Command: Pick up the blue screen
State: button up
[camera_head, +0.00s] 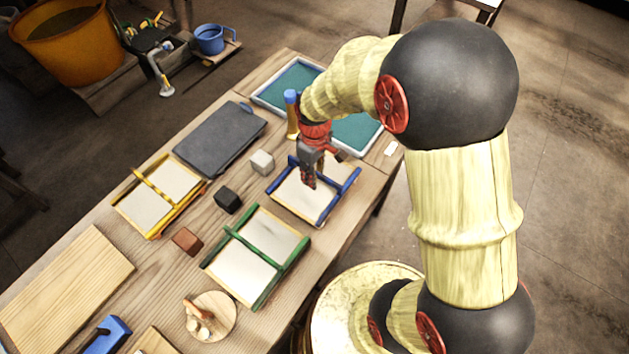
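The blue screen (297,199) is a pale panel with a blue frame, lying flat on the wooden table near its right edge. My gripper (309,184) points down over the middle of the blue screen and hides part of its panel and crossing bar. The fingers look close together, but the view is too small to tell whether they are open or shut, or touching the screen. The screen appears to rest on the table.
A green-framed screen (279,238) lies in front, and a yellow-framed one (172,190) lies left. Small blocks, white (262,162), black (228,200) and brown (187,241), stand between. A blue-topped cylinder (292,115) and teal trays (357,133) are behind my gripper.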

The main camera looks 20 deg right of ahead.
jog(key=shift+c, duration=0.6)
grip_shut()
jog(key=shift+r, duration=0.15)
